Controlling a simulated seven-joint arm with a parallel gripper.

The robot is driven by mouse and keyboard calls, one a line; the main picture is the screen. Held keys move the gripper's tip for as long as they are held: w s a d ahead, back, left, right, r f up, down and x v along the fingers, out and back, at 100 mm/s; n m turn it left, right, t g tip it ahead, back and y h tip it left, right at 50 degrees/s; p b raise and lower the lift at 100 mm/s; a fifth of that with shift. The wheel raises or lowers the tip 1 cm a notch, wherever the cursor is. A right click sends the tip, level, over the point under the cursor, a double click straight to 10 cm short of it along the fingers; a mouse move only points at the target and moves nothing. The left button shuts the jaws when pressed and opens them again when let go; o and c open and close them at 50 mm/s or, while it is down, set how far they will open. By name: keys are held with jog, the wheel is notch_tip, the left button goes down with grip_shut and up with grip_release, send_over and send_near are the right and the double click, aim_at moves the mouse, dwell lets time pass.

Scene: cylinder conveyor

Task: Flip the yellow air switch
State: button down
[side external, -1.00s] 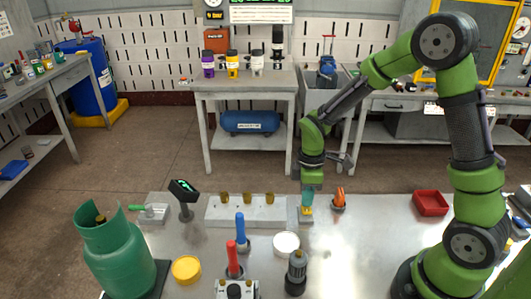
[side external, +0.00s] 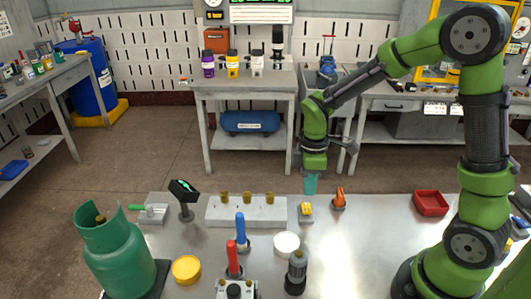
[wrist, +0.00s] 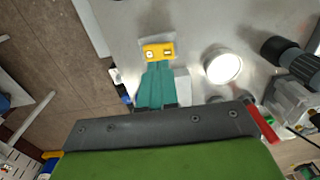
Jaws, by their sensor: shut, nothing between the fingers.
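The yellow air switch (side external: 306,208) sits on a small grey base on the metal table, right of the pale block. It also shows in the wrist view (wrist: 158,51), with small marks on its top; I cannot tell which way it is set. My gripper (side external: 311,188) is above and slightly to the right of the switch, apart from it in the side view. Its teal fingers (wrist: 157,68) are together and empty, and in the wrist view their tips overlap the switch's lower edge.
A pale block (side external: 247,213) with three brass cylinders stands left of the switch, and an orange lever (side external: 340,196) stands to its right. A white disc (side external: 286,243), a blue lever (side external: 240,226) and a grey bottle (side external: 297,268) are in front. The table toward the red tray (side external: 430,203) is mostly clear.

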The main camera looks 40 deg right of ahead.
notch_tip(320, 180, up, 9)
jog(key=d, duration=0.1)
jog(key=shift+w+r, duration=0.15)
jog(key=shift+w, duration=0.3)
